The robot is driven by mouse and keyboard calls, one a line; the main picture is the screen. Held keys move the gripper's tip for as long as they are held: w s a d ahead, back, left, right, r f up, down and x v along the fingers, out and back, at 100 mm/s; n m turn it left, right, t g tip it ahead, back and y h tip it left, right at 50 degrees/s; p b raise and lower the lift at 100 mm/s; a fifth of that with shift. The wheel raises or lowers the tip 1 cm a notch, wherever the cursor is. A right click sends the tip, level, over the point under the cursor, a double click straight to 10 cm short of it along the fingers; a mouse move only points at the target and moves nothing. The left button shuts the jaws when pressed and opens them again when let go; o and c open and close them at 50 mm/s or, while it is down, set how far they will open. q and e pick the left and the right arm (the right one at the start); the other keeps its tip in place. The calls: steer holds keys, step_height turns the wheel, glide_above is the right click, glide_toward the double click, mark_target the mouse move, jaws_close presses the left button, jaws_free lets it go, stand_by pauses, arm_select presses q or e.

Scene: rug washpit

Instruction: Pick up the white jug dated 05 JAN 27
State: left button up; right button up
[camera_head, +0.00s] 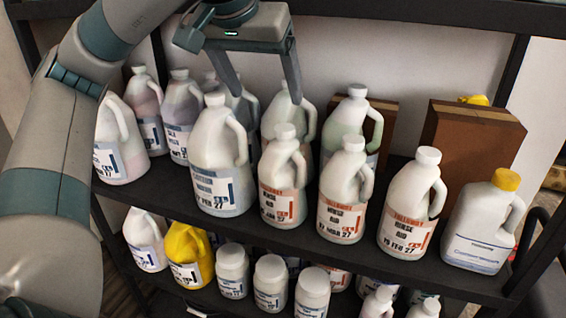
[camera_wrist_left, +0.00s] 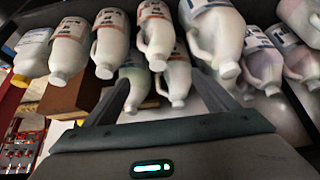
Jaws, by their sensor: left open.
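The white jug that seems to read JAN 27 (camera_head: 283,175) has an orange label and stands upright in the front row of the upper shelf; its day digits are too small to be sure of. It appears upside down in the left wrist view (camera_wrist_left: 156,34). My left gripper (camera_head: 265,98) is open and empty, above and behind this jug, its fingers pointing down near the back-row jugs. In the left wrist view its fingers (camera_wrist_left: 163,92) are spread apart. My right gripper is not in view.
A larger blue-labelled jug (camera_head: 220,155) stands close on the left. Orange-labelled jugs MAR 27 (camera_head: 345,190) and FEB 27 (camera_head: 411,205) stand to the right. Several back-row jugs are partly hidden. A brown box (camera_head: 470,145) and yellow-capped jug (camera_head: 483,225) are at right. The lower shelf holds more containers.

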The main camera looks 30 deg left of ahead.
mark_target(280, 130)
arm_select(q)
steer(key=shift+f, duration=0.1)
steer(key=p+x, duration=0.1)
steer(key=x, duration=1)
steer(key=shift+d, duration=0.1)
steer(key=shift+w+f, duration=0.3)
steer(key=shift+f, duration=0.2)
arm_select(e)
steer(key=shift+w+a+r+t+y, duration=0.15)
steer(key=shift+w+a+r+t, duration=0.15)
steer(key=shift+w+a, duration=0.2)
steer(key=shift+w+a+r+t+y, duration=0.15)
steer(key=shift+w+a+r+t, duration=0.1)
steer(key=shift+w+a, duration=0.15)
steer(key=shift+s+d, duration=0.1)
